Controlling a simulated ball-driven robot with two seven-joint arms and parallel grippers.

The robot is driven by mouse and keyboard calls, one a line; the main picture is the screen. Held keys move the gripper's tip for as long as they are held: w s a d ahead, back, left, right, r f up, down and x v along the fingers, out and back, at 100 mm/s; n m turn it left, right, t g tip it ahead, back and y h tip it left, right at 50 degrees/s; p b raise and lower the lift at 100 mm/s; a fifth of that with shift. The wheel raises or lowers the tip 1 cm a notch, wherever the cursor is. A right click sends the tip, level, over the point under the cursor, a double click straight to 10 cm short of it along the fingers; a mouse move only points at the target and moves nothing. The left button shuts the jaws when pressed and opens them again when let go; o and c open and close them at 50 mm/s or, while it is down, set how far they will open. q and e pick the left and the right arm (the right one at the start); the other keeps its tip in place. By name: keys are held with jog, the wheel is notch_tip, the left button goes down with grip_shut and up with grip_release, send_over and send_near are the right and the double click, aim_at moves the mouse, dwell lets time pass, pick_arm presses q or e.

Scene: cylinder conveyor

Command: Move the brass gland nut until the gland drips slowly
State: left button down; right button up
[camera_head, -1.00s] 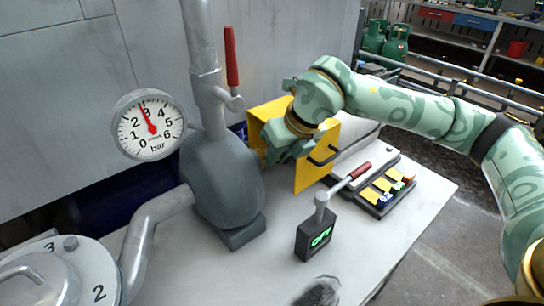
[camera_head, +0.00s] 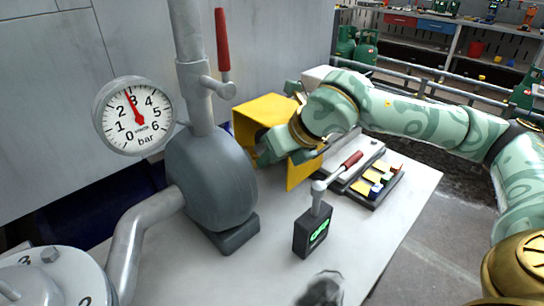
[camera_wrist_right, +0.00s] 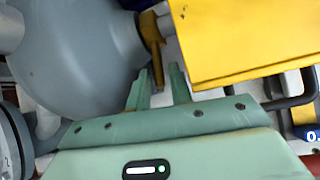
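The brass gland nut (camera_wrist_right: 150,35) shows in the right wrist view at the side of the grey pump body (camera_wrist_right: 75,50), with a flat brass arm hanging from it. In the head view the nut is hidden behind my right gripper and the yellow guard. My right gripper (camera_wrist_right: 160,85) is open, its two fingers apart and pointing at the brass arm, whose lower end is at the gap between the fingertips. In the head view the right gripper (camera_head: 264,150) is beside the pump (camera_head: 212,180). No drip is visible. My left gripper is not in view.
A yellow guard (camera_head: 300,172) stands close against the right gripper. The pressure gauge (camera_head: 134,116) reads a little under 3 bar. A red-handled lever (camera_head: 222,45) is on the upright pipe. A red-handled switch box (camera_head: 313,232) with a green display stands in front.

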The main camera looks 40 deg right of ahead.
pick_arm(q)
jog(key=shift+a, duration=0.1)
